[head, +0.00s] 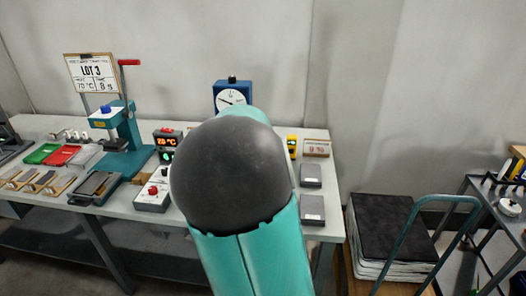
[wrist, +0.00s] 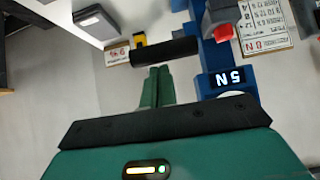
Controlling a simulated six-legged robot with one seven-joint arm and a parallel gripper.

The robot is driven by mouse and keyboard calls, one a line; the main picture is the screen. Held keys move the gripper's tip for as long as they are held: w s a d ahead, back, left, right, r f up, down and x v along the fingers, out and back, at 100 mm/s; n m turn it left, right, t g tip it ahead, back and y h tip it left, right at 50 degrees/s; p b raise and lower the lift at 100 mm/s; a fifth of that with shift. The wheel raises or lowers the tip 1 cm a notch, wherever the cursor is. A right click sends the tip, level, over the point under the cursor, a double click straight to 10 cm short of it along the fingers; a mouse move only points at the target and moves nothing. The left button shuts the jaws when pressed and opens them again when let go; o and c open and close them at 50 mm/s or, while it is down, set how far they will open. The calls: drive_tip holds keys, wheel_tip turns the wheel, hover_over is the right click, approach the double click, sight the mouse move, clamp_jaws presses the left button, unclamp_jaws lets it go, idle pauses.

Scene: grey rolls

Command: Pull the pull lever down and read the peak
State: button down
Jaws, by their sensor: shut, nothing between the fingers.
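My gripper (wrist: 160,72) shows in the wrist view with its two green fingers shut together and empty. The fingertips are at the edge of a black cylindrical bar (wrist: 172,51), which looks like the lever's grip; I cannot tell whether they touch it. The bar extends from a blue tester body (wrist: 216,58). Its small display (wrist: 223,77) is upside down in this view and seems to read 5 N. In the head view a blue-framed dial gauge (head: 232,97) stands at the back of the bench, while my arm hides the lever and the gripper.
A printed card (wrist: 263,25) is beside the tester. A yellow item (head: 292,146), a small sign (head: 316,148) and grey blocks (head: 311,175) are on the bench's right end. A teal press (head: 124,130) and control box (head: 153,195) stand left. A cart (head: 392,235) is at the right.

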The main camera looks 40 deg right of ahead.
drive_tip(key=shift+s+a+f, duration=0.2)
drive_tip(key=shift+a+f, duration=0.2)
drive_tip(key=shift+f, duration=0.25)
drive_tip(key=shift+s+a+f, duration=0.15)
drive_tip(key=shift+a+f, duration=0.2)
drive_tip(key=shift+f, duration=0.3)
wheel_tip(320, 180, up, 6)
drive_tip(key=w+d, duration=0.1)
drive_tip(key=s+a+f, duration=0.1)
drive_tip(key=s+a, duration=0.5)
drive_tip(key=shift+a+f, duration=0.15)
drive_tip(key=shift+a, duration=0.2)
idle(0.4)
idle(0.4)
